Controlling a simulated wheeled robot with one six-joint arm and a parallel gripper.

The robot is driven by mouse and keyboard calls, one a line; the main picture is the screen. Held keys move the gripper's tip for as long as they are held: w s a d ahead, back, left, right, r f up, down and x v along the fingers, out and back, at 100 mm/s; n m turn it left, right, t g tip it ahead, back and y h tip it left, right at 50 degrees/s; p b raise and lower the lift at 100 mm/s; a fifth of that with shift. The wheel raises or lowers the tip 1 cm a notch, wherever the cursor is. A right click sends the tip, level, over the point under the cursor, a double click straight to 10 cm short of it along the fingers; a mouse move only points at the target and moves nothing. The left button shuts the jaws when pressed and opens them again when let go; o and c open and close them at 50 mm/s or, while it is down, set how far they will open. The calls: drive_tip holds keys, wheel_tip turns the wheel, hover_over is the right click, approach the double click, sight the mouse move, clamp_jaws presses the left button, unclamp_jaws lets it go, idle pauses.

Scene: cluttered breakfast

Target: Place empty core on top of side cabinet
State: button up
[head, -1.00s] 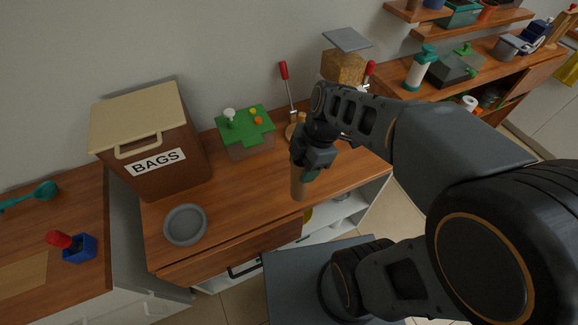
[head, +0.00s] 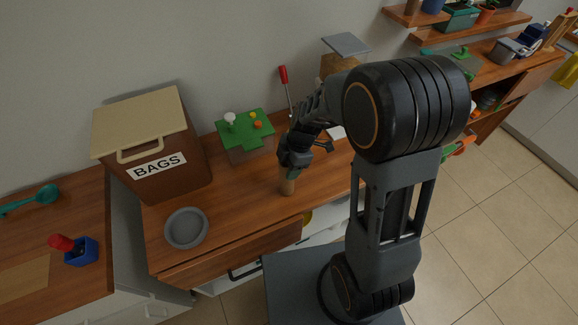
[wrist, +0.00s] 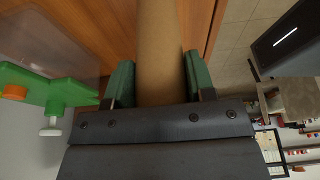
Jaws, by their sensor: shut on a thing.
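The empty core, a plain brown cardboard tube (head: 287,187), is held in my gripper (head: 291,171). In the wrist view the core (wrist: 160,50) stands between the two green fingers of my gripper (wrist: 160,80), which are shut on it. In the head view the core is roughly upright over the wooden top of the middle cabinet (head: 240,205), near its front edge. I cannot tell whether its lower end touches the wood. I cannot tell for sure which cabinet is the side cabinet.
A brown BAGS bin (head: 165,185) and a grey round dish (head: 186,228) stand left on this top. A green-topped box (head: 245,142) and a red-handled rod (head: 284,78) are behind the gripper. A blue holder (head: 82,252) is on the left counter. Wood between dish and core is clear.

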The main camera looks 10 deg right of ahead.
drive_tip(key=shift+f, duration=0.3)
drive_tip(key=shift+f, duration=0.15)
drive_tip(key=o, duration=1.2)
